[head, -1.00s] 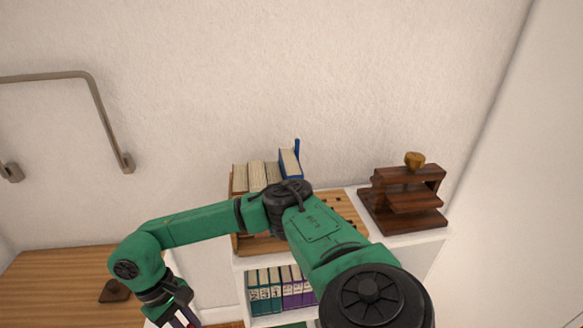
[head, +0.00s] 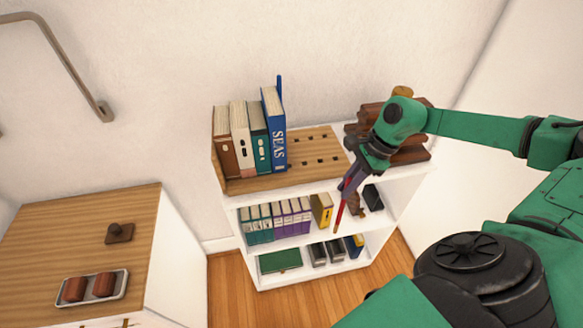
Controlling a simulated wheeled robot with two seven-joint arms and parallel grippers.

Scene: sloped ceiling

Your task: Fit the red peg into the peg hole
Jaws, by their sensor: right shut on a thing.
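My right gripper (head: 347,187) reaches in from the right and points down in front of the white shelf. It is shut on the thin red peg (head: 339,217), which hangs below the fingers, slightly tilted. A wooden peg board (head: 318,143) with several dark holes lies on the shelf top, left of the gripper. The peg is below and in front of the board, apart from its holes. A blue peg (head: 280,88) stands upright behind the books. My left gripper is not in view.
Upright books (head: 240,140) stand at the board's left end. A dark wooden press (head: 412,147) stands behind my right arm. Binders (head: 275,222) fill part of the shelf below. A wooden cabinet (head: 70,235) with a tray (head: 118,291) stands at left.

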